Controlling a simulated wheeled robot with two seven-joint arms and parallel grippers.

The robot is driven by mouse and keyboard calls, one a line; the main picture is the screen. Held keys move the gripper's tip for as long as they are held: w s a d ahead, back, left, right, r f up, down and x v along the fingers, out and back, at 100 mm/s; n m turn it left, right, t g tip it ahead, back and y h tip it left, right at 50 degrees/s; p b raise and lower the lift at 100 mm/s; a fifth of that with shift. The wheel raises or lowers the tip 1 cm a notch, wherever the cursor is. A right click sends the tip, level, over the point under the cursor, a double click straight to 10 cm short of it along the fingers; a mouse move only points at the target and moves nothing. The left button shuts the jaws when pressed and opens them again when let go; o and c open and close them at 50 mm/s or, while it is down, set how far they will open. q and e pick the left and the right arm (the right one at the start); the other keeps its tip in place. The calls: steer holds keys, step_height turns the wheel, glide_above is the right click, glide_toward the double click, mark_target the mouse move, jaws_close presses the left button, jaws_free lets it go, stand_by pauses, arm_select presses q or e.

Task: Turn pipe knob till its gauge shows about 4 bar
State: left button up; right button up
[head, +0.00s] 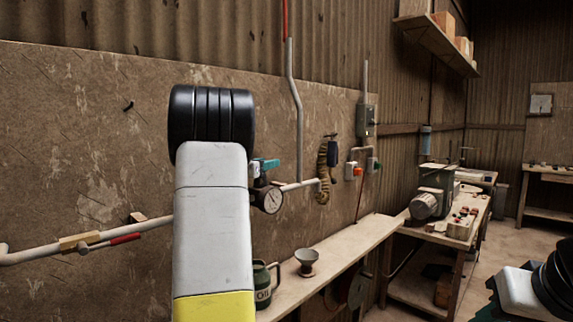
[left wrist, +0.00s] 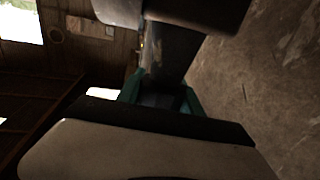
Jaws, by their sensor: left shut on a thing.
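The round pressure gauge (head: 270,200) has a pale face and dark rim and sits on the wall pipe (head: 300,185). Its needle is too small to read surely. My left gripper (head: 266,165) shows as teal fingertips just above the gauge, mostly behind my own white arm. In the left wrist view its teal fingers (left wrist: 160,96) are shut on a dark part between them, by position the pipe knob. The knob is mostly hidden in both views. My right gripper (head: 489,300) shows only as a dark teal edge at the lower right; its jaws cannot be made out.
A wooden shelf (head: 340,260) runs along the wall below the pipe. A green oil can (head: 263,285) and a grey funnel (head: 307,260) stand on it. A workbench with a machine (head: 436,190) is farther right. Floor between the benches is clear.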

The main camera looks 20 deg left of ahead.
arm_select(q)
steer(key=shift+d+f+m+g+h, duration=0.15)
steer(key=shift+m+g+h, duration=0.15)
steer(key=shift+m+h, duration=0.45)
steer(key=shift+h, duration=0.45)
steer(key=o, duration=1.4)
steer(key=shift+r, duration=0.6)
steer(key=s+d+r, duration=0.2)
steer(key=s+d, duration=0.2)
steer(key=s, duration=0.3)
steer(key=s+d+r, duration=0.1)
steer(key=s+d, duration=0.3)
steer(key=s, duration=0.3)
steer(key=shift+r, duration=0.4)
